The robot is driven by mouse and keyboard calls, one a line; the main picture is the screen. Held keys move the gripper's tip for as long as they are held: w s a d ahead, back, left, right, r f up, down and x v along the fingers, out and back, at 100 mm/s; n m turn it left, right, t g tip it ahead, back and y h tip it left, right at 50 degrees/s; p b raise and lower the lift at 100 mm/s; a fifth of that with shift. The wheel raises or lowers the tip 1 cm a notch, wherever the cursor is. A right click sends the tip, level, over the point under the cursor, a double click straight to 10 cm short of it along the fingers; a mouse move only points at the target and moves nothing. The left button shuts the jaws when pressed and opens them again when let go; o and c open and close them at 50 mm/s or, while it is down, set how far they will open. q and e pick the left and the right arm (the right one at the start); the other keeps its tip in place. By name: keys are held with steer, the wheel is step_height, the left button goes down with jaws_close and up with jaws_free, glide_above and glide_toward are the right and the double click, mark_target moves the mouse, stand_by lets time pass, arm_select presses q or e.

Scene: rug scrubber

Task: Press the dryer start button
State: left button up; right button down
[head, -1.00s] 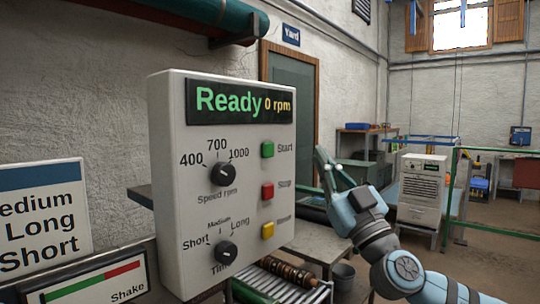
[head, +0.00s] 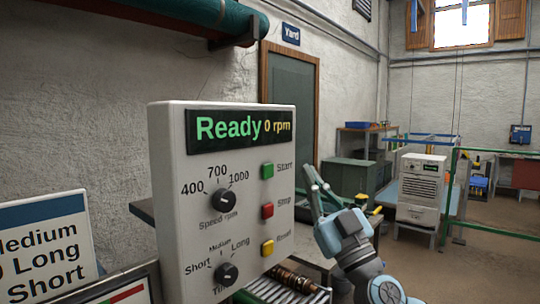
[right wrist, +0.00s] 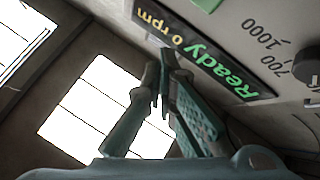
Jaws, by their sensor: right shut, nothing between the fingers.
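The dryer control panel (head: 172,200) is a pale box in the head view. Its display (head: 239,127) reads "Ready 0 rpm". The green Start button (head: 267,171) is on its right side, above the red Stop button (head: 267,211) and a yellow button (head: 267,248). My right gripper (head: 310,174) is shut and empty, to the right of the Start button with a visible gap in the picture. My left gripper is not in view.
The panel has a speed knob (head: 223,200) and a time knob (head: 226,274). A sign (head: 45,255) stands at the lower left. Below the panel's right side is a roller rack (head: 270,291). A door (head: 293,115) and a white cabinet (head: 421,188) are farther back.

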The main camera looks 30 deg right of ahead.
mark_target(268, 171)
steer(key=w+a+p, duration=0.2)
steer(key=w+p, duration=0.2)
steer(key=w, duration=0.2)
steer(key=shift+w+p, duration=0.2)
steer(key=shift+p, duration=0.2)
stand_by(1.1)
steer(key=shift+w+a, duration=0.1)
steer(key=shift+w, duration=0.3)
steer(key=shift+w+a, duration=0.1)
steer(key=shift+w, duration=0.3)
stand_by(0.6)
steer(key=shift+s, duration=0.1)
steer(key=shift+s+d+b, duration=0.25)
steer(key=shift+s+b, duration=0.2)
steer(key=shift+s, duration=0.25)
